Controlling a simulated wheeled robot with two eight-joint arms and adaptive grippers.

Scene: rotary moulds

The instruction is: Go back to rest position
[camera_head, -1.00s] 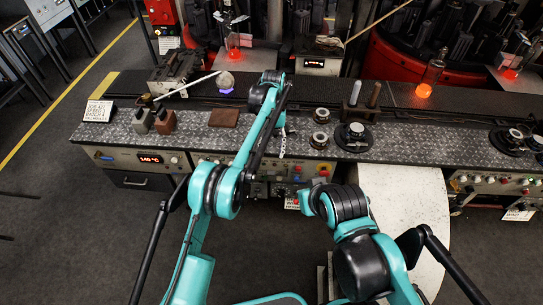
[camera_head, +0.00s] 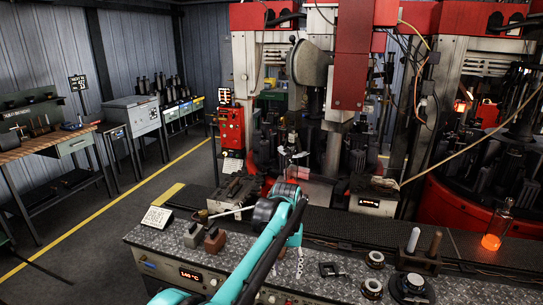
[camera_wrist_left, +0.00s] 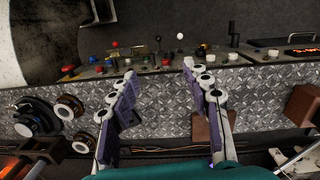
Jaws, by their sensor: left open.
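My left arm (camera_head: 262,255) rises from the bottom of the head view over the bench, its dark wrist (camera_head: 270,212) above the bench top. My left gripper is mostly hidden behind the arm there. In the left wrist view the left gripper (camera_wrist_left: 158,72) is open, with nothing between its purple-padded fingers. It is over the patterned metal bench top (camera_wrist_left: 165,110), with the bench's control panel beyond the fingertips. A brown plate (camera_wrist_left: 205,130) lies below and partly behind the right-hand finger. My right arm and gripper are not in view.
Brown and grey blocks (camera_head: 214,240) and a white sign (camera_head: 156,218) stand on the bench left of the arm. A glowing orange bottle (camera_head: 492,238) stands at right. Red machines (camera_head: 355,60) rise behind. The floor (camera_head: 95,240) at left is open.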

